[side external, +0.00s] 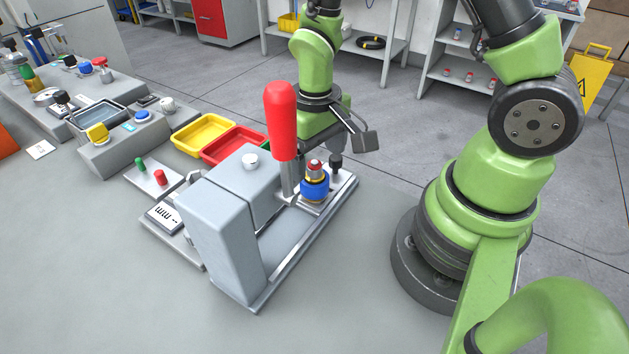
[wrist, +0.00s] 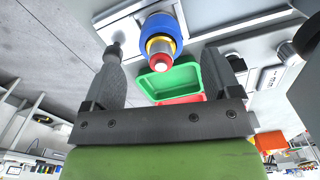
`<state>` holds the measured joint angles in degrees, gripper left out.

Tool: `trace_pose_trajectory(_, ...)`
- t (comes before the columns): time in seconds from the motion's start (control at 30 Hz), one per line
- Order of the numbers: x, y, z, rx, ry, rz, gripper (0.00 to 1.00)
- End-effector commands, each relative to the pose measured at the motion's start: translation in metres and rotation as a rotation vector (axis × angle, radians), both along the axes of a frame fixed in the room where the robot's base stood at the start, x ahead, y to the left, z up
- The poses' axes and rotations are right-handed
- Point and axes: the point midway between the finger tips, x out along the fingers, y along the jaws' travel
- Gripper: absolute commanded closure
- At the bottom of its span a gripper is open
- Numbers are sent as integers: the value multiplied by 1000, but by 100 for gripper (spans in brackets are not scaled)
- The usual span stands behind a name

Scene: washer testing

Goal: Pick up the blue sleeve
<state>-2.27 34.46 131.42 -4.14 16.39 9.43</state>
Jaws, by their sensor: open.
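The blue sleeve (side external: 314,187) sits upright around a metal-and-gold part with a red top, near the right end of the grey test fixture (side external: 228,232). In the wrist view the blue sleeve (wrist: 158,27) shows at the top, between and beyond the finger lines. My gripper (wrist: 174,56) is open and empty, with its fingers apart on either side of the red-tipped part. In the side view my gripper (side external: 347,148) is just behind and above the sleeve, apart from it. Its fingers are partly hidden there.
A tall red handle (side external: 281,120) stands close left of the sleeve. A black-topped pin (side external: 336,163) stands close on its right. Yellow (side external: 202,135) and red (side external: 232,146) trays lie behind the fixture. Free bench lies in the front left.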

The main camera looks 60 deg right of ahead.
Motion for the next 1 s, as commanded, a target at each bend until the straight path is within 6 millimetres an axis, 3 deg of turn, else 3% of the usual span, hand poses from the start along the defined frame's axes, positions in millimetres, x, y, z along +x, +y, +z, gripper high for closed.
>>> trace_pose_trajectory(0.5, 2, 0, -53, 0, 2, 1, 17)
trace_pose_trajectory(0.77, 2, 0, -56, 1, -1, 0, 17)
trace_pose_trajectory(0.8, 2, 0, -56, 1, -1, 0, 19)
trace_pose_trajectory(1.0, 2, 0, -55, 1, -1, 0, 65)
